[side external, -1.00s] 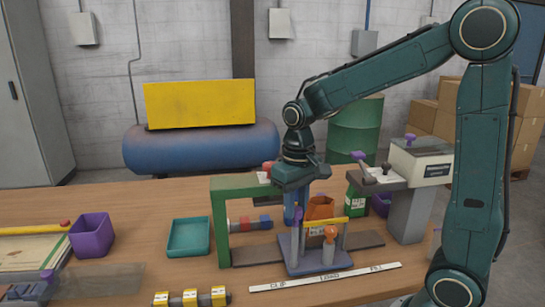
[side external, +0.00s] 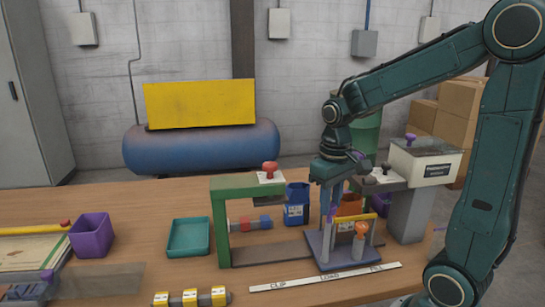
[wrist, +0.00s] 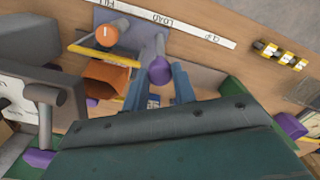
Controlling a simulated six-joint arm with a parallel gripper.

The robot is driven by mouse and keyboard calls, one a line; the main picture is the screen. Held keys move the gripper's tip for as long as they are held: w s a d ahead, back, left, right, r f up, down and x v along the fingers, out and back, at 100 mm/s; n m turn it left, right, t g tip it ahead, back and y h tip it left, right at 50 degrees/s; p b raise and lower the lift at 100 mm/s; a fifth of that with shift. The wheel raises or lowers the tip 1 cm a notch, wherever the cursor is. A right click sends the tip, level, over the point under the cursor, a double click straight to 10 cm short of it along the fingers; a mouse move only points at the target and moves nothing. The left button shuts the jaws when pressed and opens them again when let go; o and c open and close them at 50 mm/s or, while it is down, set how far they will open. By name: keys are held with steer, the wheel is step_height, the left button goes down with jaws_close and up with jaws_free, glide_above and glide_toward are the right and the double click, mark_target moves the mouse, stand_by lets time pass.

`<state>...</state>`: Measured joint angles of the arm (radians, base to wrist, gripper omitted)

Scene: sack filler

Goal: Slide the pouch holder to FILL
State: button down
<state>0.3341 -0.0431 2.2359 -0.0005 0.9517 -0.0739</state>
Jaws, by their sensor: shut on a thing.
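The pouch holder has a blue-grey base (side external: 328,257) with posts, a yellow bar and an orange knob (side external: 361,231). An open orange pouch (side external: 348,205) sits in it and also shows in the wrist view (wrist: 107,80). The base stands between the LOAD and FILL words of the white label strip (side external: 325,277). My gripper (side external: 331,203) is shut on the holder's purple-topped handle (wrist: 160,70). In the wrist view the handle stands between my two blue fingers. In the side view my fingers partly hide the holder's rear.
A dark rail (side external: 275,252) runs under the holder. A green press (side external: 235,215) with a red knob stands left. The filler stand (side external: 408,213) with its white box stands right, close to my wrist. A blue bin (side external: 297,205) is behind; a teal tray (side external: 188,237) lies left.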

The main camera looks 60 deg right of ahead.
steer(key=shift+s+d, duration=1.75)
steer(key=shift+d, duration=0.15)
steer(key=c, duration=1.1)
jaws_free()
steer(key=shift+s, duration=0.1)
steer(key=shift+r, duration=0.15)
step_height(320, 180, up, 14)
steer(key=shift+f, duration=0.2)
steer(key=s+a+f+n+t, duration=0.1)
steer(key=a+f+t, duration=0.1)
steer(key=a, duration=0.2)
steer(key=s+a+f+n+t, duration=0.1)
steer(key=s+a+f, duration=0.1)
steer(key=a, duration=0.2)
steer(key=s+a+f+n+t, duration=0.1)
steer(key=s+a+f+t, duration=0.1)
steer(key=a, duration=0.3)
steer(key=shift+s+f+t, duration=0.1)
steer(key=shift+f+t, duration=0.1)
steer(key=shift+t, duration=0.1)
